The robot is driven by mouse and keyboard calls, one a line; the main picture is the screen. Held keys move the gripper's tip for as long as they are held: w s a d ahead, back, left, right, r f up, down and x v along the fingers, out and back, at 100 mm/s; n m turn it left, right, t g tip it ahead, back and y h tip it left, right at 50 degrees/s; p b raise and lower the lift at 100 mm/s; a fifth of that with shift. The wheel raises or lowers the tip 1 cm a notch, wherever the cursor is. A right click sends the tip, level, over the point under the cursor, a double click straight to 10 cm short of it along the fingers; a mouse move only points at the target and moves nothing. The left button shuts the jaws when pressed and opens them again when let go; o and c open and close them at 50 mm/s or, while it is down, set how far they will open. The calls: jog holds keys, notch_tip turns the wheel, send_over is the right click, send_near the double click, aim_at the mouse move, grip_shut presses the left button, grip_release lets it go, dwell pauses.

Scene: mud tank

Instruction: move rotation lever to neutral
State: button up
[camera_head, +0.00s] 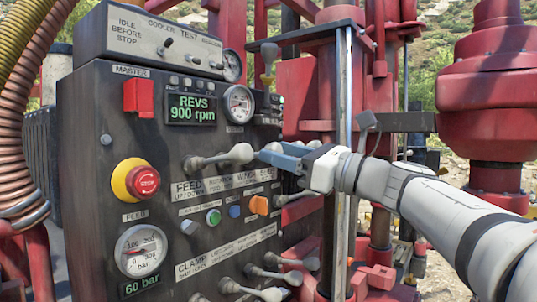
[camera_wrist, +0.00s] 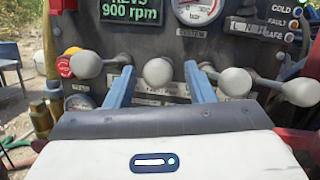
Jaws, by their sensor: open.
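The grey control panel (camera_head: 110,210) carries a row of levers with pale round knobs. The feed lever (camera_head: 240,153) is at the left end of this row, and its knob also shows in the wrist view (camera_wrist: 82,64). In the wrist view my gripper (camera_wrist: 160,67) is open, one finger on each side of that second knob. Contact cannot be made out. In the head view my gripper hides this knob.
Further knobs stand close right of my fingers, one here (camera_wrist: 235,82) and one beyond it (camera_wrist: 300,92). A red stop button (camera_head: 143,181) and a pressure gauge (camera_head: 140,250) sit at left. Clamp levers (camera_head: 270,291) stick out below. Red rig columns stand behind my arm.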

jog(key=v, duration=0.3)
jog(key=shift+s+d+f, duration=0.1)
jog(key=shift+s+d, duration=0.1)
jog(key=shift+d, duration=0.15)
jog(key=s+a+f+n+g+h, duration=0.15)
jog(key=f+n+h, duration=0.25)
jog(key=f, duration=0.8)
jog(key=s+f+n+g+h, duration=0.2)
jog(key=s+f+n+h, duration=0.15)
jog(key=f, duration=0.75)
jog(key=s+d+f+n+g+h, duration=0.1)
jog(key=s+d+f+n+h, duration=0.2)
jog(key=f, duration=0.4)
jog(key=s+d+f+n+g+h, duration=0.1)
jog(key=s+d+f+n+h, duration=0.3)
jog(key=f+n, duration=0.2)
jog(key=s+d+f+n+g+h, duration=0.1)
jog(key=s+d+f+n+h, duration=0.2)
jog(key=f, duration=0.5)
jog(key=shift+s+d+f+n, duration=0.25)
jog(key=shift+s+d+n, duration=0.4)
jog(key=shift+n, duration=0.4)
jog(key=shift+w+g, duration=0.1)
jog(key=shift+g, duration=0.15)
